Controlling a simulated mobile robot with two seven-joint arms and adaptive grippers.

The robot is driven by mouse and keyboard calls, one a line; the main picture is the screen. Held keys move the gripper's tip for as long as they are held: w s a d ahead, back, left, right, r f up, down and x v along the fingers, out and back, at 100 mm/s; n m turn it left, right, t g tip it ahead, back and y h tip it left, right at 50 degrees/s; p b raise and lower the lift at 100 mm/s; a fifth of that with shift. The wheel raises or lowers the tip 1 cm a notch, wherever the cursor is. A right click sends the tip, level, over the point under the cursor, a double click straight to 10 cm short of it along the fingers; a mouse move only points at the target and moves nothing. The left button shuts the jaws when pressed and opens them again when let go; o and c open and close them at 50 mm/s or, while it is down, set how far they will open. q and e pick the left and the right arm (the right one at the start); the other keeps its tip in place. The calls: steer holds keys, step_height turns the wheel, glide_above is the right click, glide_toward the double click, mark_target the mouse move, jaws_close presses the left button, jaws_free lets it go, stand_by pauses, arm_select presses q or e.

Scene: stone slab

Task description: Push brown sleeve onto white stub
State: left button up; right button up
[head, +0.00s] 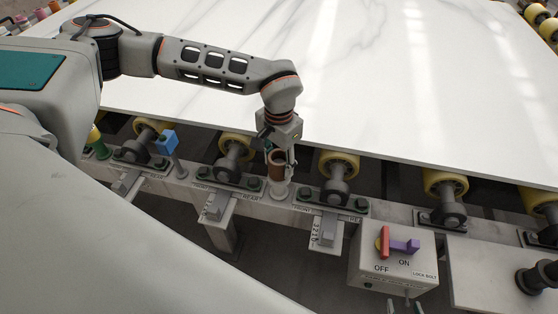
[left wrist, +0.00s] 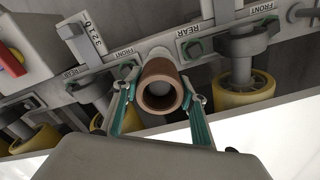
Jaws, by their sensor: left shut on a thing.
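The brown sleeve (head: 276,165) is upright between the fingers of my left gripper (head: 279,156), which is shut on it. The white stub (head: 279,189) stands on the rail directly below the sleeve, with its lower part showing. In the left wrist view, I look into the open end of the sleeve (left wrist: 161,68), with a finger of my left gripper (left wrist: 160,92) on each side. The pale stub (left wrist: 157,54) shows partly behind it. I cannot tell whether the sleeve's lower end is around the stub or just above it. My right gripper (head: 405,307) shows only its parted fingertips at the bottom edge.
A white marbled slab (head: 380,80) lies behind on yellow rollers (head: 338,165). Bolted roller brackets (head: 335,192) flank the stub along the rail. A blue block on a post (head: 165,142) stands to the left. A switch box (head: 393,262) with red and purple handles is at right front.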

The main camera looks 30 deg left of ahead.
arm_select(q)
steer(key=shift+f, duration=0.75)
steer(key=o, duration=1.2)
steer(key=shift+o, duration=0.2)
step_height(320, 180, up, 12)
